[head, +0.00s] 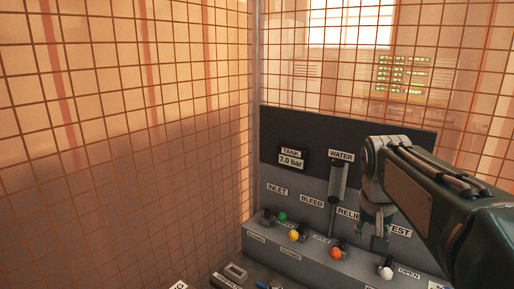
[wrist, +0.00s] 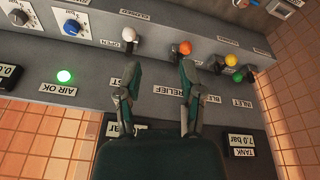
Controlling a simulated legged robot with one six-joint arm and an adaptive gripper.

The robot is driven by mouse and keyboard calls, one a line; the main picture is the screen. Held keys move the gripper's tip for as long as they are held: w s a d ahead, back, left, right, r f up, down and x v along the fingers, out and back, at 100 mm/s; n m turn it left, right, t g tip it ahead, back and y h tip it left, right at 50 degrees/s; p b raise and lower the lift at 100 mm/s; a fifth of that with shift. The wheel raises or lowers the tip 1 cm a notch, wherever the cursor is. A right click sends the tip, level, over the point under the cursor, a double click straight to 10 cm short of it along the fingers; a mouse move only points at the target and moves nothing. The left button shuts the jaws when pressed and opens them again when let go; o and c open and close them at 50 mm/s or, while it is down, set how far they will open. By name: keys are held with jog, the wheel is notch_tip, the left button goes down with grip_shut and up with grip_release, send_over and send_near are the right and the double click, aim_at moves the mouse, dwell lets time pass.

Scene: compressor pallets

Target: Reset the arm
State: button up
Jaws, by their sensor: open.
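My gripper (wrist: 159,72) is open and empty in the wrist view, its two dark green fingers apart over the grey panel. In the head view my arm comes in from the right and my gripper (head: 376,236) hangs down in front of the panel, partly covering the RELIEF and TEST labels. The grey valve panel (head: 308,193) has green (head: 282,216), yellow (head: 294,235), orange (head: 336,253) and white (head: 387,272) knobs on its ledge. The wrist view shows the panel upside down, with the orange knob (wrist: 184,47) beyond the fingertips.
A TANK display (head: 291,158) reads 7.0 bar beside a WATER column (head: 338,184). A mesh fence (head: 120,130) stands left and behind.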

jog(key=s+a+f+n+t, duration=0.1)
jog(key=s+a+f, duration=0.1)
jog(key=s, duration=0.4)
jog(key=s+a+f+n+t+y, duration=0.1)
jog(key=s+a+f, duration=0.2)
jog(key=s, duration=0.3)
jog(key=s+a+f+n+t, duration=0.1)
jog(key=s+a+f, duration=0.1)
jog(key=s, duration=0.4)
jog(key=shift+a+f, duration=0.25)
jog(key=shift+f, duration=0.2)
dwell(0.7)
